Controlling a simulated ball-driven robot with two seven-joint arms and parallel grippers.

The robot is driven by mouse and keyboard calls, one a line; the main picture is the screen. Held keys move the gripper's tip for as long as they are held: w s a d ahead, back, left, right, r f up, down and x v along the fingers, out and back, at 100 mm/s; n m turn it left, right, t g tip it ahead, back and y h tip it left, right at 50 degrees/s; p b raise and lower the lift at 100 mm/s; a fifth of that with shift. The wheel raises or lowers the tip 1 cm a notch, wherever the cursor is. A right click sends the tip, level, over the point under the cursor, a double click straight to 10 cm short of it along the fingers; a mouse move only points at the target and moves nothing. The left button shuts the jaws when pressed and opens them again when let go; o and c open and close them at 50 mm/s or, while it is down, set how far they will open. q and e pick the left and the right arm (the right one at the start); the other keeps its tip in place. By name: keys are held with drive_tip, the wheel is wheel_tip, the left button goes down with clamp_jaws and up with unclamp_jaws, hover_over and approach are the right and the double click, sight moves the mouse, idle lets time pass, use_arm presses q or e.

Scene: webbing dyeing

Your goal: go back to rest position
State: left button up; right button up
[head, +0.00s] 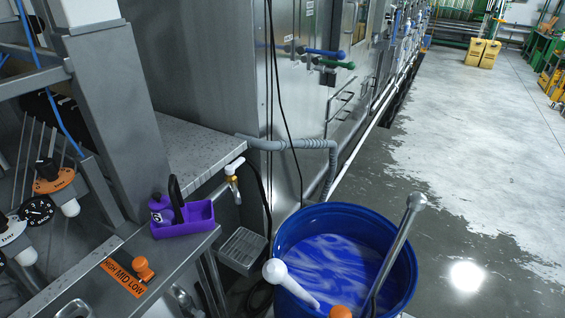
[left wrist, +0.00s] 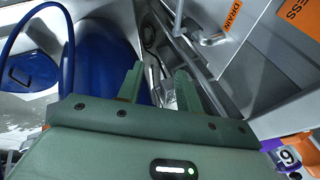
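My left gripper (left wrist: 158,82) shows in the left wrist view, with its green body across the bottom and two fingers pointing away. The fingers are apart, and I see nothing held between them. It hangs near the side of a blue tub (left wrist: 98,62), which is on its left, with grey metal machine parts on its right. Neither gripper shows in the head view. My right gripper is in no view.
The blue tub (head: 284,226) holds blue liquid, and a metal rod (head: 396,245) leans in it. A purple tray (head: 188,222) with a purple bottle (head: 160,208) sits on the metal ledge at left. A grey pipe (head: 290,144) runs behind. The wet floor at right is clear.

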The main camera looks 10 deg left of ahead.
use_arm(q)
drive_tip(key=s+d+f+g+h+b, duration=0.1)
drive_tip(key=s+f+b, duration=0.1)
drive_tip(key=f, duration=0.6)
drive_tip(key=s+d+f+g+b, duration=0.1)
drive_tip(key=s+f, duration=0.2)
drive_tip(key=f, duration=0.5)
drive_tip(key=s+f+n+g+h+b, duration=0.1)
drive_tip(key=s+f+b, duration=0.5)
drive_tip(key=s+f, duration=1.1)
wheel_tip(320, 180, down, 2)
drive_tip(key=shift+s+a+f+n+g+h, duration=0.1)
drive_tip(key=shift+s+a+n+g+h, duration=0.15)
drive_tip(key=shift+n+g, duration=0.65)
